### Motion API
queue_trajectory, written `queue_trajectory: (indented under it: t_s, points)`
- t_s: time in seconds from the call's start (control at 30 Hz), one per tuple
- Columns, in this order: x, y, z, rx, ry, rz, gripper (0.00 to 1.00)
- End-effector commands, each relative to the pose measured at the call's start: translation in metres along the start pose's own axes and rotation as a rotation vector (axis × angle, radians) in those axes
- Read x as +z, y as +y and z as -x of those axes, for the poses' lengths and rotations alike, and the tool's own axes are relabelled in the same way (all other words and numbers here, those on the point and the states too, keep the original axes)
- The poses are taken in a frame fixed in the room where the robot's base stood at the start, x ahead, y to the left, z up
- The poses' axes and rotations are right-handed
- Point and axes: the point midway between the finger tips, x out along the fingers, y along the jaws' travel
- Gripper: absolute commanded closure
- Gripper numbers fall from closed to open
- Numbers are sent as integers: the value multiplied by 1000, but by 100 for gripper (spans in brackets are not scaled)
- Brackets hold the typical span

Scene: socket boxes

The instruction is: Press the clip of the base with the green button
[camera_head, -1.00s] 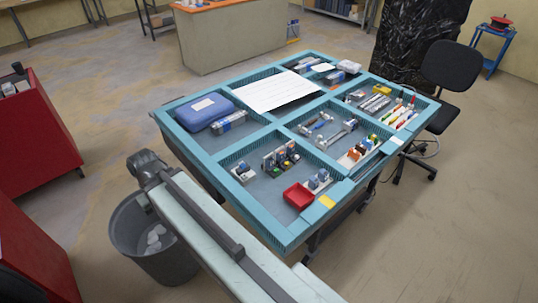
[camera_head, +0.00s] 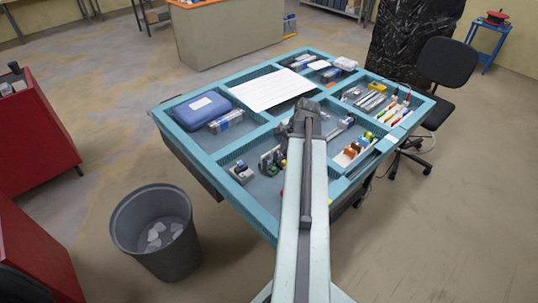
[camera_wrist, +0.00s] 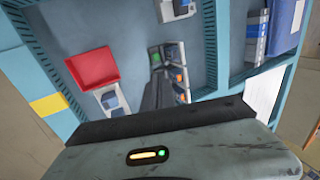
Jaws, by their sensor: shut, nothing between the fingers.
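My gripper (camera_head: 304,112) is over the table in the head view. In the wrist view my gripper (camera_wrist: 157,80) is a dark shape pointing down at the tray; its fingers are shut and empty. A group of bases (camera_wrist: 172,62) with green and orange parts lies just beyond and right of the fingers, partly hidden by them. A green spot, likely the green button (camera_wrist: 170,52), shows there. In the head view this group (camera_head: 270,160) lies left of my arm. Whether the fingers touch a base I cannot tell; the clip is not clear.
The blue table (camera_head: 200,160) is split into compartments by raised dividers. A red tray (camera_wrist: 92,68), a grey-blue base (camera_wrist: 112,101) and another base (camera_wrist: 178,8) share the compartment. A blue case (camera_head: 202,110) lies at the left. A bin (camera_head: 150,200) stands on the floor.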

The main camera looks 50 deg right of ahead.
Motion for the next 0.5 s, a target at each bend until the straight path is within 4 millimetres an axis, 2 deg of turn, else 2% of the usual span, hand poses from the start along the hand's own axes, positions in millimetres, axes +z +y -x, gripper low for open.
queue_trajectory:
  t_s: [0.27,0.37,0.5]
  points:
    - [1,0,-5,1,-1,5,100]
    - [1,1,-15,2,-1,6,100]
    - [1,2,-39,2,-1,6,100]
